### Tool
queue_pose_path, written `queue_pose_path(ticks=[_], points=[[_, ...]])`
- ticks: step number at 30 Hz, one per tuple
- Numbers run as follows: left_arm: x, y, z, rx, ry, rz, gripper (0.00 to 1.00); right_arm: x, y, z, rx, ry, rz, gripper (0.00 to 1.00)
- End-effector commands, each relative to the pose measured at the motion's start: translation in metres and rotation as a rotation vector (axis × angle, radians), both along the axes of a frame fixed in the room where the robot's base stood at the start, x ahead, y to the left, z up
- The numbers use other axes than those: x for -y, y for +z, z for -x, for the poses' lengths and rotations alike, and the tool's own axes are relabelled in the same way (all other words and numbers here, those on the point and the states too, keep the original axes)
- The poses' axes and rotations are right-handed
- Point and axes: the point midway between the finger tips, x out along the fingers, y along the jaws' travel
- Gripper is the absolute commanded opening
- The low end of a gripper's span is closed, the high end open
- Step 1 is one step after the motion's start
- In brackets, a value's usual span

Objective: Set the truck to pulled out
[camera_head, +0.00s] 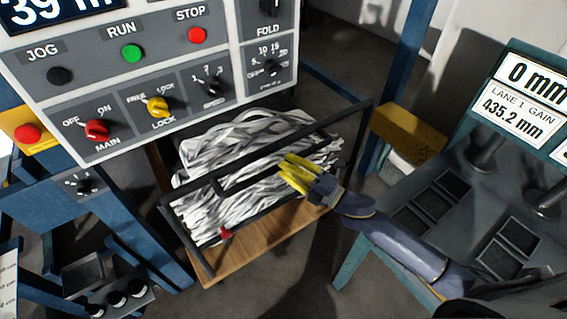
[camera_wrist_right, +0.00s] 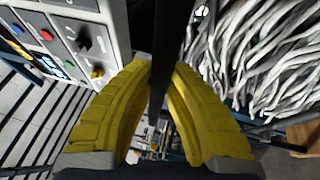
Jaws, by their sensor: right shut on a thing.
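The truck is a low cart with a wooden deck (camera_head: 262,238) and a black bar frame (camera_head: 190,256). It carries a heap of grey-white folded strands (camera_head: 205,215) and stands below the control panel, partly under it. My right gripper (camera_head: 290,170) reaches in from the right, its yellow fingers at the truck's black bar. In the right wrist view, the yellow fingers (camera_wrist_right: 163,75) close from both sides around the dark bar (camera_wrist_right: 166,40). The strands (camera_wrist_right: 265,60) lie right of it there. My left gripper is not in view.
The control panel (camera_head: 140,95) with knobs and buttons overhangs the truck's back left. A blue post and frame (camera_head: 150,225) stand at the left. A teal machine with displays (camera_head: 440,205) stands at the right, a yellow block (camera_head: 408,133) behind it. Bare floor (camera_head: 290,285) lies in front.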

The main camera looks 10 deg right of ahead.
Motion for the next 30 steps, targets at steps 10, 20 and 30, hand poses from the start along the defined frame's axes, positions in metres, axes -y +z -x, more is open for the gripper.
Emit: queue_pose_path(ticks=[10, 20, 30], points=[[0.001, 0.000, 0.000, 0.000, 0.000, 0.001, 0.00, -0.001, 0.000, 0.007, -0.002, 0.009, -0.003, 0.24], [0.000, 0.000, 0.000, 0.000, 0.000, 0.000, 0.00, 0.000, 0.000, 0.006, -0.002, 0.008, -0.002, 0.41], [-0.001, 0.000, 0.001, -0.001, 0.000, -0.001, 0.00, 0.016, -0.006, 0.021, -0.004, 0.007, -0.001, 0.41]])
